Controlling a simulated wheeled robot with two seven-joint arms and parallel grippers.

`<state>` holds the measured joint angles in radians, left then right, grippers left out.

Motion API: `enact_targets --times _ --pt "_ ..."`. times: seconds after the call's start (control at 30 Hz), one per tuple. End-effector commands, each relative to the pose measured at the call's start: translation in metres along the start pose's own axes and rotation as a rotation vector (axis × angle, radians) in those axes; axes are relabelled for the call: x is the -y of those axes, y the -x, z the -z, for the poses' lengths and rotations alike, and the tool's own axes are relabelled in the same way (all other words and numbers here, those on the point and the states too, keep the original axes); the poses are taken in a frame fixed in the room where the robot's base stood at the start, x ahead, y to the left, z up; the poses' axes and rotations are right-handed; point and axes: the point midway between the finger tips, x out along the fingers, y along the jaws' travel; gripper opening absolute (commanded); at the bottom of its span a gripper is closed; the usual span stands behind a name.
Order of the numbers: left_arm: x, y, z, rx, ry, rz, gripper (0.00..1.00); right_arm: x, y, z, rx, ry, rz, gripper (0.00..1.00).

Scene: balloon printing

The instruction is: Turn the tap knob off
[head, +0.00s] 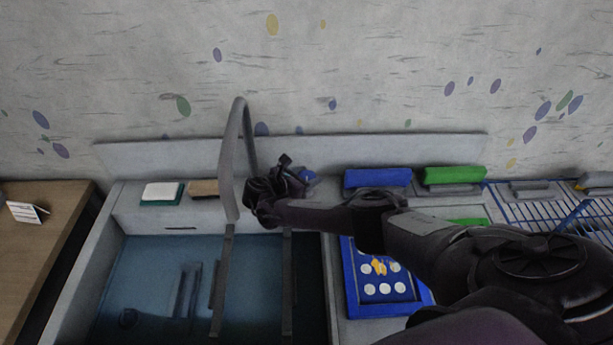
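The tap's tall grey arched spout (229,165) rises behind the sink (150,265). My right arm reaches in from the lower right, and its dark gripper (272,190) is at the tap's base, just right of the spout. A small blue round part (308,177), perhaps the tap knob, shows just behind and right of the gripper. The gripper hides much of that area, so I cannot tell whether it touches the knob. Its fingers are too dark and small to tell open from shut. My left gripper is not in view.
A white-and-green sponge-like block (162,193) and a brown block (204,188) lie on the back ledge left of the tap. Blue (377,177) and green (455,175) blocks, a blue tray (352,292) with white discs, and a blue rack (535,212) stand to the right.

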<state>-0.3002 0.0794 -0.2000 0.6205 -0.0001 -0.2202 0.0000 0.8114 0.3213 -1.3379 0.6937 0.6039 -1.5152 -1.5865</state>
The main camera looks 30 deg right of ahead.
Motion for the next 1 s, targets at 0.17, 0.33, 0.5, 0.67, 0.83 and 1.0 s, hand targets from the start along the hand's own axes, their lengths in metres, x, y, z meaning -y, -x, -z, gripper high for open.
enact_targets --times 0.17,0.33,0.5,0.67,0.83,1.0 --pt "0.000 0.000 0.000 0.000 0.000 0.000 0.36 0.000 0.000 -0.001 0.000 -0.002 0.001 0.69" --pt "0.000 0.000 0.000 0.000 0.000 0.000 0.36 0.000 0.000 0.000 0.000 -0.001 0.000 0.69" --pt "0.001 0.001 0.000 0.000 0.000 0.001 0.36 -0.001 0.005 -0.001 0.000 -0.001 -0.003 0.69" --pt "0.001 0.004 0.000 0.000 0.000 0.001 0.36 -0.001 0.029 -0.002 -0.001 -0.001 -0.005 0.69" --pt "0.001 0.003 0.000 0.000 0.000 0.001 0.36 -0.001 0.057 -0.001 0.000 -0.002 -0.004 0.69" --pt "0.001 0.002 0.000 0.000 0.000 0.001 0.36 -0.001 0.074 0.000 0.000 -0.001 -0.001 0.69"
